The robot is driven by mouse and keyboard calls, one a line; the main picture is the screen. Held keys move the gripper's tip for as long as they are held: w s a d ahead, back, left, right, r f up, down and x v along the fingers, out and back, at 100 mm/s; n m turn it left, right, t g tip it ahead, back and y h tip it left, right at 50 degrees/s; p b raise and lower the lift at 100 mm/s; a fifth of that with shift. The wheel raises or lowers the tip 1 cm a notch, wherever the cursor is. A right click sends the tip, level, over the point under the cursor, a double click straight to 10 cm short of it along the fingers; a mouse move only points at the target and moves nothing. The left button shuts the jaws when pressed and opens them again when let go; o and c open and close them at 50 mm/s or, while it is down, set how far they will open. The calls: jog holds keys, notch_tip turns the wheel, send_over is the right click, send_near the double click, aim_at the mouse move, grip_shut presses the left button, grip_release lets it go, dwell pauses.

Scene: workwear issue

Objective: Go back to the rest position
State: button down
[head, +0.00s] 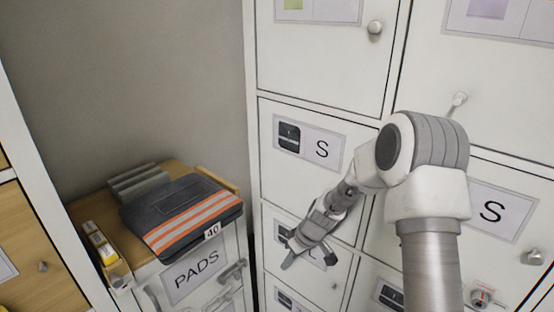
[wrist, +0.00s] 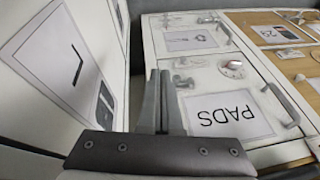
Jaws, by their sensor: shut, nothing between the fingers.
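My gripper (head: 290,261) hangs in front of the white locker doors in the head view, pointing down and left, just right of the PADS cabinet. In the wrist view its two fingers (wrist: 161,102) stand close together with nothing between them. My arm reaches in from the lower right and bends down to the gripper. It covers part of the locker label behind it (head: 326,257), which shows an L. The task names no object.
A dark folded garment with orange stripes (head: 187,215) lies on the low cabinet labelled PADS (head: 197,273). The wrist view shows the PADS label (wrist: 229,115) beside handles and a knob (wrist: 232,69). Locker doors with knobs (head: 375,28) stand close behind my arm.

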jog(key=s+d+r+m+t+h, duration=0.1)
jog(key=s+d+r+m, duration=0.3)
jog(key=r, duration=0.7)
jog(key=s+d+r+n+t+h, duration=0.1)
jog(key=s+r, duration=0.5)
jog(key=r, duration=0.5)
jog(key=s+d+r+m+t+h+p, duration=0.1)
jog(key=s+d+r+m, duration=0.3)
jog(key=s, duration=0.5)
jog(key=s+d+r+m+t+h, duration=0.1)
jog(key=s+d+r, duration=0.1)
jog(key=s+r, duration=0.5)
notch_tip(320, 180, up, 18)
jog(key=s+p, duration=0.2)
jog(key=p, duration=1.8)
